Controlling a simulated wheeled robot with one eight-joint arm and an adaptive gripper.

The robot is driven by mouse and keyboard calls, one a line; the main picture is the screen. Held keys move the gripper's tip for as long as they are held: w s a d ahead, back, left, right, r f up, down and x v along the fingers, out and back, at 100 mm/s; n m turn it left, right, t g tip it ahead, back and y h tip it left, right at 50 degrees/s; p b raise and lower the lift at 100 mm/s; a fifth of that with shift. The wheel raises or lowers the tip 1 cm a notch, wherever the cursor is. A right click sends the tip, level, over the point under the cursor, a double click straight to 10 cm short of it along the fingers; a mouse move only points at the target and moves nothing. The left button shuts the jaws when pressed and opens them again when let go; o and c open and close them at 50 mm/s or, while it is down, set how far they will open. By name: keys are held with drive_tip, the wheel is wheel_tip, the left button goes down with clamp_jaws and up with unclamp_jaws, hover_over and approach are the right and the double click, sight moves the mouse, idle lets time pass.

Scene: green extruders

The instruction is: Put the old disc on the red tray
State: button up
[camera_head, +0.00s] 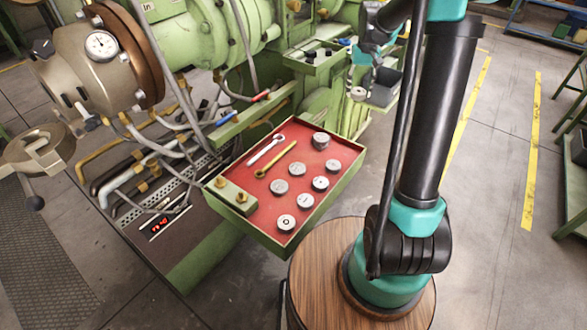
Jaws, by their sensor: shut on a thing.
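The red tray (262,207) has a green rim and sits in front of the green machine. Several grey discs lie on it: one thicker disc (320,141) at the back, one with a dark ring mark (286,223) at the front, and others between. My gripper (357,86) is beyond the tray, at the upper right, beside the machine. It is shut on a small grey disc (358,94), which shows at its fingertips, apart from the tray. The fingers are small and partly hard to make out.
A silver wrench (265,150), a brass tool (276,160) and a green block with brass knobs (231,196) lie on the tray. A dark grey box (383,89) is close to my gripper. Hoses and pipes crowd the machine's left side. The tray's middle-front has bare red room.

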sight(346, 155)
drive_tip(key=s+a+f+n, duration=0.1)
drive_tip(key=s+a+n, duration=0.1)
drive_tip(key=s+n, duration=0.7)
drive_tip(key=shift+n, duration=0.6)
drive_tip(key=f, duration=1.3)
drive_tip(key=w+f, duration=0.1)
drive_tip(key=f, duration=0.6)
drive_tip(key=shift+f, duration=0.2)
drive_tip(key=o, duration=1.2)
drive_tip(key=shift+o, duration=0.3)
drive_tip(key=shift+w, duration=0.1)
